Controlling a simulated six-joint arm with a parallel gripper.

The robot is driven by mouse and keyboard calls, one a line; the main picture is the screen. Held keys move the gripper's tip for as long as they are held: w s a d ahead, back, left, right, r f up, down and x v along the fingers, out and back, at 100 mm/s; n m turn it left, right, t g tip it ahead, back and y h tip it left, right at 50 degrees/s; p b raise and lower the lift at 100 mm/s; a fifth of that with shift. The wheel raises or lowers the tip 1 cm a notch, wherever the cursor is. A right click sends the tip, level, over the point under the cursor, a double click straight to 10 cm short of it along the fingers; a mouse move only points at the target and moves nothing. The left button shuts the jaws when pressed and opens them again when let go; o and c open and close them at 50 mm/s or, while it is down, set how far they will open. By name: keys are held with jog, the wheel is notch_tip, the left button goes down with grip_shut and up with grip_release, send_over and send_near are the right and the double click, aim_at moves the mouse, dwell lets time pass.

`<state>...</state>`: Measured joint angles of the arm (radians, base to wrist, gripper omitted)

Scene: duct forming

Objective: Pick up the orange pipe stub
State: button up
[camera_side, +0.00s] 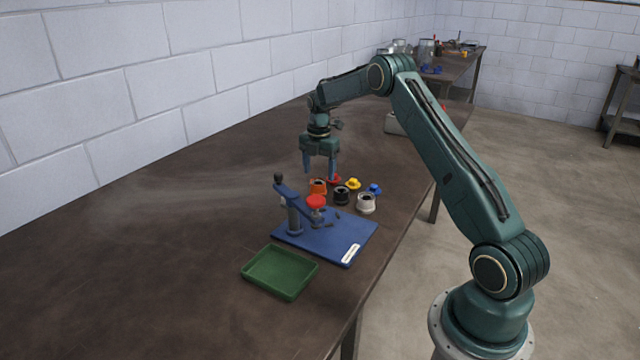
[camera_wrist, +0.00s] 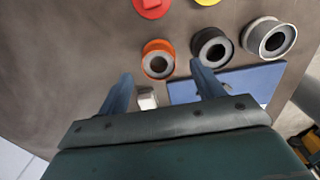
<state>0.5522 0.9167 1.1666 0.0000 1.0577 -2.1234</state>
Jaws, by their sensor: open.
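The orange pipe stub (camera_side: 317,187) stands on the brown table beside a black stub. In the wrist view the orange stub (camera_wrist: 158,59) shows its ring-shaped top, ahead of and roughly between my two blue fingers. My gripper (camera_side: 320,172) hangs fingers-down above the table, near and behind the orange stub in the side view. In the wrist view my gripper (camera_wrist: 162,88) is open, with nothing between its fingers. The right finger tip appears close to the black stub (camera_wrist: 212,47) in the picture; I cannot tell their height difference.
A grey-white stub (camera_side: 366,203) stands right of the black one. Small red (camera_side: 333,179), yellow (camera_side: 353,184) and blue (camera_side: 375,189) pieces lie behind. A blue forming fixture (camera_side: 345,240) with a lever and a green tray (camera_side: 280,291) are in front. The table's left is clear.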

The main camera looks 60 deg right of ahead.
aim_at(318, 183)
jog(key=shift+w+a+f, duration=0.1)
jog(key=shift+a+f, duration=0.05)
jog(key=shift+f, duration=2.45)
jog(key=c, duration=1.1)
jog(key=shift+r, duration=0.15)
notch_tip(318, 183, up, 20)
jog(key=shift+f, duration=0.1)
